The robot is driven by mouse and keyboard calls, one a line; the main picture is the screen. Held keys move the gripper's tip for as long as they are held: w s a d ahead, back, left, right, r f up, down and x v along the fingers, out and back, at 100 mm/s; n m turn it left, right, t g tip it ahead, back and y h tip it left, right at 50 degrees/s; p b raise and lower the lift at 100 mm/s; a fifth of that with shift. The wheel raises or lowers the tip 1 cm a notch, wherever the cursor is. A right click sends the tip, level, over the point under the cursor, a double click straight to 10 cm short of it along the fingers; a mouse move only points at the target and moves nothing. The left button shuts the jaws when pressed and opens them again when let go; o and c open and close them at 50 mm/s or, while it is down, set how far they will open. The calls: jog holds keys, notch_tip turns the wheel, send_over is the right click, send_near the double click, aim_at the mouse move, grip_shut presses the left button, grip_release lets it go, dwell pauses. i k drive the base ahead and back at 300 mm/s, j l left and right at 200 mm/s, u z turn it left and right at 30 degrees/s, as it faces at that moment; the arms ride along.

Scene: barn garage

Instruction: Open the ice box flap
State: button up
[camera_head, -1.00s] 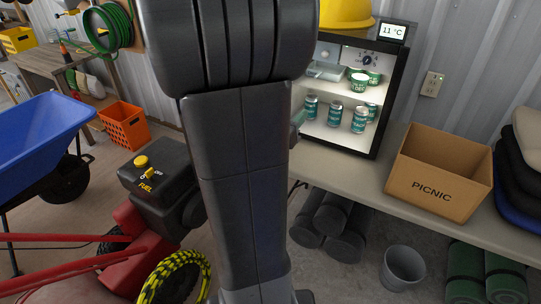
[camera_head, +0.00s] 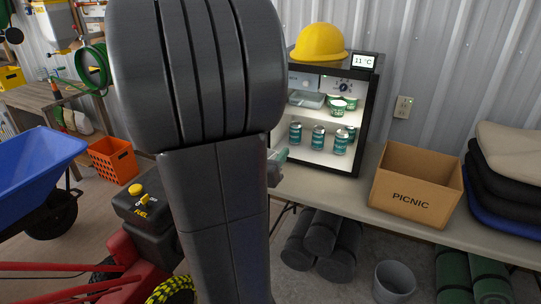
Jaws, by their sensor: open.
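The small black-framed fridge (camera_head: 363,115) stands on the bench, right of my arm, its lit inside showing. At the top left of the inside is a pale panel (camera_head: 304,81), apparently the ice box flap; it looks shut, and its left part is cut off by my arm. A dial panel (camera_head: 337,86) is to its right. A grey piece at the right edge of my arm seems to be part of my gripper (camera_head: 278,162). It is apart from the flap, lower and to the left, with most of it hidden behind my arm.
The fridge holds cans (camera_head: 318,138), tubs (camera_head: 338,107) and a clear tray (camera_head: 307,99). A yellow hard hat (camera_head: 319,42) and a display (camera_head: 364,61) are on top. A picnic box (camera_head: 415,190) stands right on the bench (camera_head: 490,238). A mower (camera_head: 130,255) is at lower left.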

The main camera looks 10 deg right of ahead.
aim_at(299, 80)
jog(key=i+l, duration=0.25)
jog(key=i, duration=0.15)
jog(key=i+l, duration=0.25)
jog(key=i, duration=0.2)
jog(key=i+l, duration=0.3)
jog(key=i+j, duration=0.05)
jog(key=i, duration=0.05)
